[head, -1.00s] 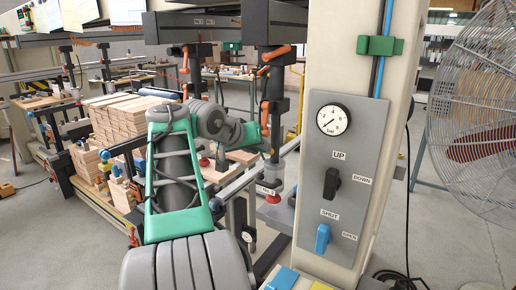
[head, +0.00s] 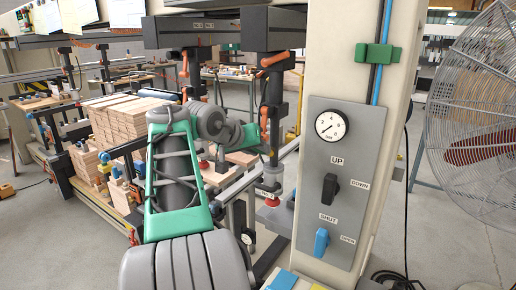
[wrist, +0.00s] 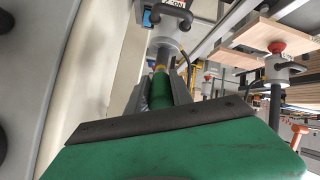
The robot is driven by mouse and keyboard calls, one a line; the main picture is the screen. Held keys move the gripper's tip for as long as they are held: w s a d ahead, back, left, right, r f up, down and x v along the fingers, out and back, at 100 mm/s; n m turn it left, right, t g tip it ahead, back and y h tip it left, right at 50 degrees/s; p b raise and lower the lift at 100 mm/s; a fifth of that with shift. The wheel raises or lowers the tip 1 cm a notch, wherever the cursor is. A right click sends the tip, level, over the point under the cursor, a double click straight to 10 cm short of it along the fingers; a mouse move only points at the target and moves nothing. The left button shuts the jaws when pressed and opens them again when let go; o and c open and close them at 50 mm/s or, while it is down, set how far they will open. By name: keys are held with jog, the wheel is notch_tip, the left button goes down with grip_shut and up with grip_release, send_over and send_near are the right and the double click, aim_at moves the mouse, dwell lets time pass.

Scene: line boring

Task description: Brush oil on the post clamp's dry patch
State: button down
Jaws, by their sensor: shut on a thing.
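In the wrist view my gripper (wrist: 161,88) has its grey fingers closed on the green handle of the brush (wrist: 160,95). A yellow band shows at the brush's far end, which points toward a grey post clamp (wrist: 165,43) with a black handle and a white number label. I cannot tell whether the bristles touch it. In the head view my gripper (head: 256,137) is small and partly hidden behind my arm, near the clamp posts. A labelled clamp with a red pad (head: 271,202) stands just below it. The dry patch cannot be made out.
A cream column with a grey control panel (head: 335,190) stands close on the right. A fan (head: 480,110) is at the far right. Stacked boards (head: 125,118) lie at left. In the wrist view, boards and a red-topped clamp (wrist: 277,47) are at right.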

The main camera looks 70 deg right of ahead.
jog(key=shift+r, duration=0.8)
jog(key=shift+f+b, duration=0.9)
jog(key=shift+f, duration=0.4)
jog(key=shift+f, duration=0.1)
